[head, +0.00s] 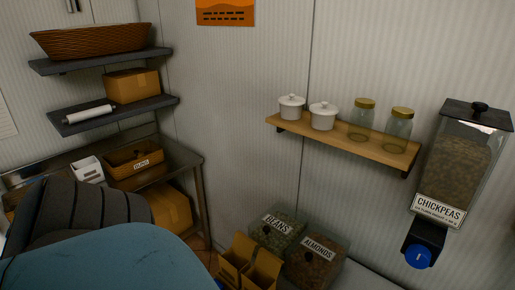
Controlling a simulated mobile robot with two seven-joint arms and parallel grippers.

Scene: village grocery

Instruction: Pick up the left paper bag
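Two open-topped tan paper bags stand side by side at the bottom edge of the head view, just left of the clear bins. The left paper bag (233,265) is slightly taller in the picture, and its lower part is cut off by the frame edge. The right paper bag (263,271) stands close beside it; I cannot tell whether they touch. Neither of my grippers shows in the head view.
Clear bins labelled BEANS (279,229) and ALMONDS (317,262) stand right of the bags. A wooden shelf (345,142) holds white pots and glass jars. A chickpea dispenser (462,160) hangs at right. A metal table (178,160) and dark shelves (105,58) are at left.

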